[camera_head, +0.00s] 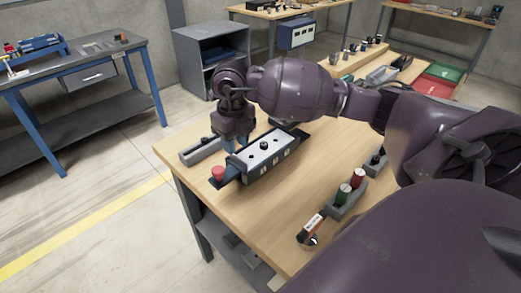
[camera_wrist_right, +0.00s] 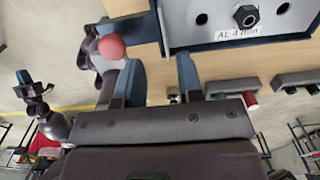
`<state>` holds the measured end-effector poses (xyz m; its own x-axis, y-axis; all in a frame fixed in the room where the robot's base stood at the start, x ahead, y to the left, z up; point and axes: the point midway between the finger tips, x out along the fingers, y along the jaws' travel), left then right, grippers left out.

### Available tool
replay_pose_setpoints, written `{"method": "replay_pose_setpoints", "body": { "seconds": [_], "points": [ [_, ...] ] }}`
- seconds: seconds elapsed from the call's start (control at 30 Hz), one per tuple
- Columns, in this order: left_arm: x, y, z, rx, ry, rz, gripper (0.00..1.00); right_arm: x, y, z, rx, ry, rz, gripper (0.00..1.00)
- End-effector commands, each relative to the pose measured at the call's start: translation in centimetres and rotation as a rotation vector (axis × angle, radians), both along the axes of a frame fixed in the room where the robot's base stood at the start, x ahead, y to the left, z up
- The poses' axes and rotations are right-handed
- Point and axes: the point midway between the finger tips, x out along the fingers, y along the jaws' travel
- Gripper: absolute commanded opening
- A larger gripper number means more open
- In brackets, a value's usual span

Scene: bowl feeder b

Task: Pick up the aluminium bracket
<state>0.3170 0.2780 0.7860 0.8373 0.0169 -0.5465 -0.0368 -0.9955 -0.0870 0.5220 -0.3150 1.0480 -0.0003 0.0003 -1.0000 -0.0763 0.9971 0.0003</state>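A light grey metal plate with dark holes and a central nut, apparently the aluminium bracket (camera_head: 268,143), sits on a dark block on the wooden table in the head view. In the right wrist view the plate (camera_wrist_right: 205,22) is at the upper right, above a label reading "AL 4 mm". My right gripper (camera_head: 232,145) is just left of the block in the head view. In the right wrist view its two blue fingers (camera_wrist_right: 160,78) are apart with nothing between them. My left gripper (camera_wrist_right: 33,88) seems to show small at the left of that view; its opening is unclear.
A red knob (camera_head: 218,172) stands at the block's near left end. A grey tray (camera_head: 201,151) lies behind it. Clear tabletop lies between.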

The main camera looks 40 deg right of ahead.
Motion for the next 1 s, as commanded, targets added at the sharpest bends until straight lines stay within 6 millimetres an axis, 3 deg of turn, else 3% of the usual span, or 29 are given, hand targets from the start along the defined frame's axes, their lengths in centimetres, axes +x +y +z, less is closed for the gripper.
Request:
{"method": "replay_pose_setpoints", "body": {
  "seconds": [0.5, 0.77, 0.8, 1.0],
  "points": [
    [0.8, -0.2, 0.8, -0.002, -0.017, -0.003, 0.00, 0.4, -0.6, -5.2, 0.001, 0.001, 0.000, 0.34],
    [0.8, -0.2, 0.8, -0.003, -0.018, -0.003, 0.00, 0.4, -0.6, -5.4, 0.000, -0.001, 0.001, 0.34],
    [0.8, -0.2, 0.8, -0.003, -0.018, -0.003, 0.00, 0.4, -0.6, -5.4, 0.000, -0.001, 0.001, 0.33],
    [0.7, -0.2, 0.8, -0.003, -0.016, -0.003, 0.00, 0.4, -0.6, -5.4, 0.000, 0.000, 0.000, 0.02]
  ]
}}
